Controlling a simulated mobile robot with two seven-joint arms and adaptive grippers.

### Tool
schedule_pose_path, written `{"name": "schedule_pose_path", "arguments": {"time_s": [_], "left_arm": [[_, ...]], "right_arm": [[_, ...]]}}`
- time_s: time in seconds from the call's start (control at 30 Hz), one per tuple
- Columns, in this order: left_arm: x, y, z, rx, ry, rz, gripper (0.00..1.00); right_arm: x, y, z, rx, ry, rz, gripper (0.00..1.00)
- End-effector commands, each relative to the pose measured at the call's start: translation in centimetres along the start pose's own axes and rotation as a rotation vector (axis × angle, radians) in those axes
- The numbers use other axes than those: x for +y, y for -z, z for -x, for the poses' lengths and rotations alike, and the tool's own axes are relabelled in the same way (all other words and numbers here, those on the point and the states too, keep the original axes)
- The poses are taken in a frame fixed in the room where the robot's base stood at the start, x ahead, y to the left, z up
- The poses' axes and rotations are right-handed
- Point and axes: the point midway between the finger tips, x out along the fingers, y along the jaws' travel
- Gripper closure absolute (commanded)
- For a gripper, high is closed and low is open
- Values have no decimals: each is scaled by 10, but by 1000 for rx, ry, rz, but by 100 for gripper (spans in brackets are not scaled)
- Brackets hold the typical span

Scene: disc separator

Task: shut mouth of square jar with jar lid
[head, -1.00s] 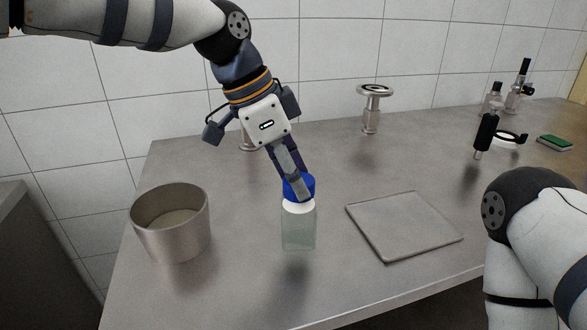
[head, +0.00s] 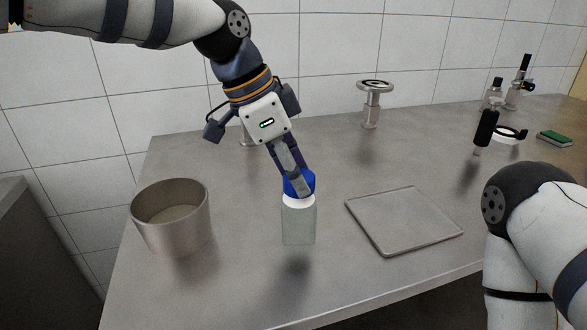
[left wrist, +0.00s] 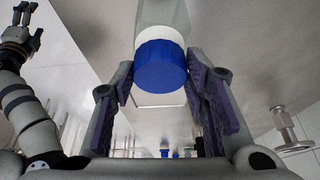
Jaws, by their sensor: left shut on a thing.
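The square jar (head: 299,226) is clear and pale green with a white neck (head: 299,200). It looks upright, left of the tray. The blue jar lid (head: 307,181) is over the neck, with no gap that I can make out; I cannot tell how tightly it sits. My left gripper (head: 299,187) comes down from above, shut on the lid. In the left wrist view the lid (left wrist: 161,66) is between the two fingers, with the white collar and jar beyond it. What seems to be my right gripper (left wrist: 20,32) shows small at the upper left there.
A metal pot (head: 170,230) stands left of the jar. A flat grey tray (head: 405,222) lies to the right. A metal piece with a round top (head: 371,105) stands behind. A black-handled tool (head: 487,130) and a green sponge (head: 553,138) are at the far right.

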Motion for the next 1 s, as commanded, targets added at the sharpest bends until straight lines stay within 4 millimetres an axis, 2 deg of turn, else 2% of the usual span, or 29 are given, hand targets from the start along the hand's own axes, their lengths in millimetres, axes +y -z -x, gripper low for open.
{"name": "schedule_pose_path", "arguments": {"time_s": [0.03, 0.47, 0.5, 0.63, 0.77, 0.9, 1.0], "left_arm": [[2, -6, -9, -16, -19, 3, 98], [3, -7, -11, -20, -20, 9, 98], [4, -7, -11, -22, -5, 40, 100], [5, -7, -10, -27, 98, 265, 100], [6, -6, -10, -25, 154, 402, 100], [7, -5, -10, -28, 265, 640, 100], [8, -4, -10, -25, 303, 743, 100]], "right_arm": [[0, -2, -2, -8, 0, 0, 29], [0, -2, -2, -9, 0, 0, 29], [0, -2, -2, -9, 0, 0, 29], [0, -2, -2, -9, 0, 0, 29], [0, -2, -2, -9, 0, 0, 29], [0, -2, -2, -8, 0, 0, 29], [0, -2, -2, -8, 0, 0, 29]]}}
